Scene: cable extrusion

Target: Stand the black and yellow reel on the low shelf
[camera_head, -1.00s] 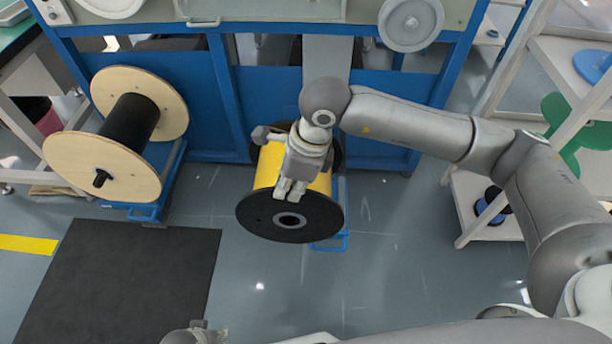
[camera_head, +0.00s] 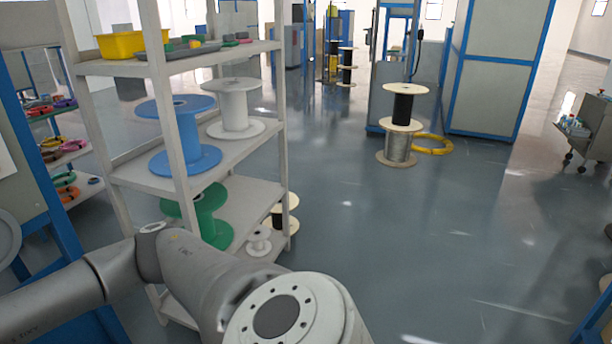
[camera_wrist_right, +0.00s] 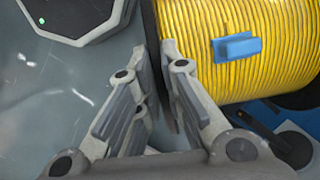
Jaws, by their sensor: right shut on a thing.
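In the right wrist view, the black and yellow reel (camera_wrist_right: 270,78) shows its yellow winding and a small blue clip (camera_wrist_right: 237,47). My right gripper (camera_wrist_right: 154,58) is shut on the reel's thin dark flange, one finger on each side. My left gripper is not in view.
The middle shelf holds a blue reel (camera_head: 181,140) and a white reel (camera_head: 234,110). A yellow bin (camera_head: 130,45) stands on top. A reel with pale flanges (camera_head: 286,222) stands beyond the rack. Open floor (camera_head: 400,240) lies to the right.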

